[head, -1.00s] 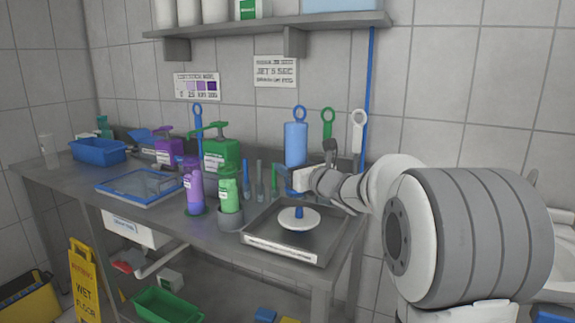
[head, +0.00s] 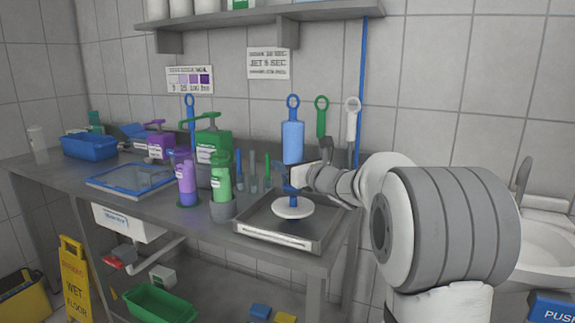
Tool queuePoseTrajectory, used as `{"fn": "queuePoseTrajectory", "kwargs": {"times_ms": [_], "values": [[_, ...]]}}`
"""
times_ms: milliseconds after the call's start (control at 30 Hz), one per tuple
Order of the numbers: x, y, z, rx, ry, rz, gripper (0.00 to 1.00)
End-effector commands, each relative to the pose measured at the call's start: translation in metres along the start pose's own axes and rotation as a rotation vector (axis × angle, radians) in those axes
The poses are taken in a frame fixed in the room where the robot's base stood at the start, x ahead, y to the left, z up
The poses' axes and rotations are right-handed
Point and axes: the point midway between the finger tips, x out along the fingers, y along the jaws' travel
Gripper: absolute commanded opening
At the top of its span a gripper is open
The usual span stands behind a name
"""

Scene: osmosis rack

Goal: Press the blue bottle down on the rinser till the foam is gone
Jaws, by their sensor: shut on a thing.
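The light blue bottle (head: 293,142) stands upright-looking above the sink tray, its wide body rising over my gripper. My gripper (head: 291,179) reaches in from the right and is shut on the bottle's lower end. The rinser, a white disc (head: 293,209) with a short dark blue post, sits in the grey tray (head: 268,240) right below the gripper. The gripper hides where bottle and post meet, so I cannot tell if they touch. Any foam is too small to see.
A purple bottle (head: 186,181) and a green bottle (head: 221,180) stand in holders left of the tray. A blue-rimmed tray (head: 130,178) and a blue bin (head: 90,147) are farther left. Ring-topped brushes hang behind, including a green one (head: 321,120).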

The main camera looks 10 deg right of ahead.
Motion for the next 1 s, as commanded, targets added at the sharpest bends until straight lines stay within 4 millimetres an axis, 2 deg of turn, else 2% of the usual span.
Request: {"fn": "queuePoseTrajectory", "kwargs": {"times_ms": [1000], "values": [[-0.0041, 0.0002, -0.0062, -0.001, 0.0, -0.001, 0.27]]}}
